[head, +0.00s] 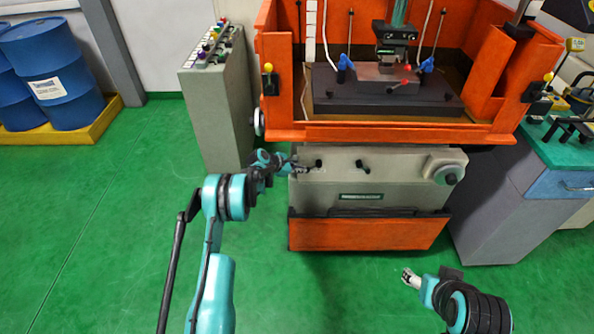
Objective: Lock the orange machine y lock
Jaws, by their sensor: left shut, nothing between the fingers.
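The orange machine (300,132) stands in the middle, with a grey front panel below its orange tank. On that panel are two small black lock levers, a left one (318,163) and a right one (362,167). I cannot tell from any label which is the y lock. My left gripper (302,166) is shut and empty, at the panel's left end just left of the left lever. Whether it touches the lever is too small to tell. My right gripper (406,276) is low at the right, in front of the machine and away from the levers; its finger opening is unclear.
A handwheel (449,176) is on the panel's right end. A grey control cabinet (215,110) stands left of the machine. A grey bench with a green top (560,145) stands at the right. Blue barrels (52,70) stand far left. The green floor in front is clear.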

